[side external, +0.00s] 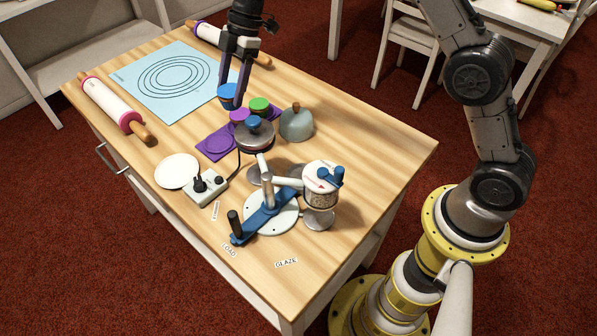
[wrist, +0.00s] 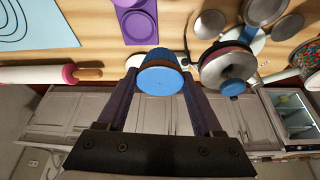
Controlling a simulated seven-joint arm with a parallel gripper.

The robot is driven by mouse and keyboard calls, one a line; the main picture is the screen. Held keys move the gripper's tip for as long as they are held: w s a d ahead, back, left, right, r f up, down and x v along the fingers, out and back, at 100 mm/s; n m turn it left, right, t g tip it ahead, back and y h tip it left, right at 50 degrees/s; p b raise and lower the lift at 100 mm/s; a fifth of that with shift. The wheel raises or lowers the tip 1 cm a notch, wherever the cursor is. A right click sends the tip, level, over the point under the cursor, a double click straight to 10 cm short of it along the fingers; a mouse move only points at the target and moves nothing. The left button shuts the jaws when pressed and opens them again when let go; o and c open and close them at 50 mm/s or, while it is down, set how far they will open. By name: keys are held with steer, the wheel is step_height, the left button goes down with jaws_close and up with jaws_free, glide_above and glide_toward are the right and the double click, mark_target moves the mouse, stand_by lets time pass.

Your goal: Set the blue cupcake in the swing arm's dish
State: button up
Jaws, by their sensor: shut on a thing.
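The blue cupcake (side external: 228,91) is between the fingers of my gripper (side external: 232,97), raised near the mat's right edge. In the wrist view, my gripper (wrist: 160,68) is shut on the cupcake (wrist: 160,80), its blue top facing the camera. The swing arm (side external: 268,213) is a blue bar across a pale round base, with a black handle (side external: 234,222) beside the LOAD label. Small metal dishes stand around the base, one (side external: 318,219) under the sprinkle jar. I cannot tell which dish belongs to the swing arm. My gripper is well behind and left of it.
Close by are a blue-knobbed grey drum (side external: 254,136), a grey dome (side external: 297,124), a sprinkle jar (side external: 321,188) and a control box (side external: 205,188). The table's right side is clear.

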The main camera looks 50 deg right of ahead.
steer(key=s+d+r, duration=0.2)
steer(key=s, duration=0.6)
steer(key=s+d+r, duration=0.2)
steer(key=s+d, duration=0.1)
steer(key=s, duration=0.5)
steer(key=s+d+f, duration=0.1)
steer(key=s+f, duration=0.2)
steer(key=s, duration=1.3)
steer(key=shift+m, duration=0.4)
steer(key=w+a+f, duration=0.1)
steer(key=w+f, duration=0.2)
steer(key=w, duration=0.1)
steer(key=w+a+f, duration=0.1)
steer(key=w+f, duration=0.2)
steer(key=w, duration=0.1)
steer(key=w+a+f, duration=0.1)
steer(key=w+f, duration=0.2)
steer(key=w, duration=0.1)
steer(key=shift+w+a+f, duration=0.25)
steer(key=shift+w+a, duration=0.05)
steer(key=shift+w+f, duration=0.2)
steer(key=shift+f, duration=1.6)
steer(key=shift+f, duration=0.15)
steer(key=o, duration=1.4)
steer(key=shift+c, duration=0.2)
